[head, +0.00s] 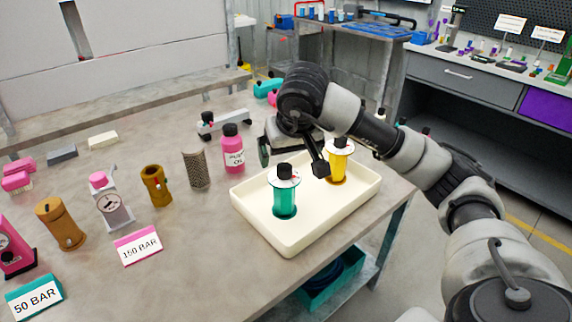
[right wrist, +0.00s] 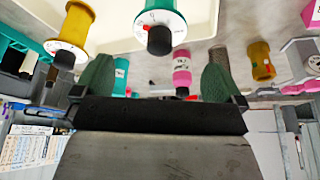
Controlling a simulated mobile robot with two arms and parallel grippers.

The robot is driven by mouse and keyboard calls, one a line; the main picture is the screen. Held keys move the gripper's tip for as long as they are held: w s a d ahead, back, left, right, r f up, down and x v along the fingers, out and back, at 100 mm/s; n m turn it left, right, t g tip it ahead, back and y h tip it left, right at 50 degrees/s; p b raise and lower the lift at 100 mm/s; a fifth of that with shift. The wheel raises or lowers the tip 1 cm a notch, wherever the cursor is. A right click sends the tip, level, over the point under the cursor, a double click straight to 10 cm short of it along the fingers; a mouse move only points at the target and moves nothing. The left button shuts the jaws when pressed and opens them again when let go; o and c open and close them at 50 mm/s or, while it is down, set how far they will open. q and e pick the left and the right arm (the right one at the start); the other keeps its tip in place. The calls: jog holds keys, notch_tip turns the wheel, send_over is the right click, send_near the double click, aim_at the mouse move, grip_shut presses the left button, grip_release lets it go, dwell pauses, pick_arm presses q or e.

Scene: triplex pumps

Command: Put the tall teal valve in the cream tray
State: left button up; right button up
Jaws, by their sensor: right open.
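The tall teal valve (head: 285,197) has a white collar and a black knob. It stands upright inside the cream tray (head: 297,246), near its left front part. In the right wrist view the teal valve (right wrist: 174,14) shows at the top, beyond the open fingers and apart from them. My right gripper (head: 292,158) is open and empty, just behind and above the teal valve's knob; its green-padded fingers show in the wrist view (right wrist: 158,76). A yellow valve (head: 338,166) also stands in the tray, behind right, close to my right finger. My left gripper is not in view.
A pink bottle (head: 232,150) stands behind the tray. A mesh cylinder (head: 196,170), brown fitting (head: 156,186), gauge (head: 113,205) and 150 BAR sign (head: 138,246) stand to the left. The tray's right front is bare. The table's edge lies close in front.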

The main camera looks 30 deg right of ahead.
jog(key=shift+v, duration=1.75)
